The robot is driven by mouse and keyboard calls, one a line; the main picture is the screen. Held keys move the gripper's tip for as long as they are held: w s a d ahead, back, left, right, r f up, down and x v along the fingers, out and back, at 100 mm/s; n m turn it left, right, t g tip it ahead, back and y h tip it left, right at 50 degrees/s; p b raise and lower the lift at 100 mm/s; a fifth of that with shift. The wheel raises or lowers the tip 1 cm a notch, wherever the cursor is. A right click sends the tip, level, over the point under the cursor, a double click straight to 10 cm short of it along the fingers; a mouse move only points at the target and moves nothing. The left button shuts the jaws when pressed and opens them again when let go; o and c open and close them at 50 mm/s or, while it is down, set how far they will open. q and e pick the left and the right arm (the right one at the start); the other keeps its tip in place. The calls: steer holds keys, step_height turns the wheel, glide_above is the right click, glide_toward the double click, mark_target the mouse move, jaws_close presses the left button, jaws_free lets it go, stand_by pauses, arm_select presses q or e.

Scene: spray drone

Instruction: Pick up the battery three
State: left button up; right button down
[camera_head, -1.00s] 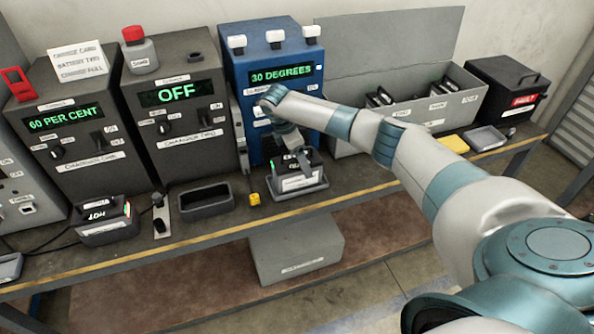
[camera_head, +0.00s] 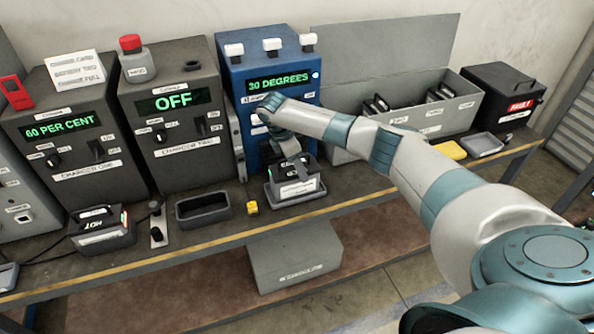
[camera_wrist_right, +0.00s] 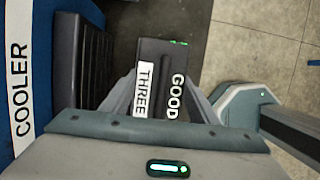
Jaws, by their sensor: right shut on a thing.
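Battery three (camera_head: 306,178) is a dark block with a handle and a white label, at the dark tray (camera_head: 318,191) in front of the blue cooler (camera_head: 240,75). In the right wrist view, battery three (camera_wrist_right: 180,58) shows the words THREE and GOOD and a small green light. My right gripper (camera_head: 296,162) reaches down onto it from above. In the right wrist view, the fingers of my right gripper (camera_wrist_right: 158,100) are on either side of it, shut on it. I cannot tell whether its underside is clear of the tray. My left gripper is not in view.
Charger one (camera_head: 80,150) reads 60 PER CENT and charger two (camera_head: 185,125) reads OFF. A battery marked HOT (camera_head: 100,232), an empty dark tray (camera_head: 203,206) and a yellow block (camera_head: 252,208) lie along the bench. A grey bin (camera_head: 440,118) holds more batteries. A black FAULT box (camera_head: 505,95) stands right.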

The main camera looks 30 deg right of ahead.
steer(key=shift+w+r, duration=0.1)
steer(key=shift+r, duration=0.15)
steer(key=shift+r+b, duration=0.35)
steer(key=shift+r, duration=0.15)
steer(key=r, duration=0.1)
steer(key=r+b, duration=0.1)
steer(key=r, duration=0.1)
steer(key=shift+s+d, duration=0.2)
steer(key=s+d+r+b, duration=0.3)
steer(key=s+d+r, duration=0.2)
steer(key=s, duration=0.5)
steer(key=shift+d+r, duration=0.2)
steer(key=shift+r, duration=0.65)
steer(key=shift+a+f, duration=0.1)
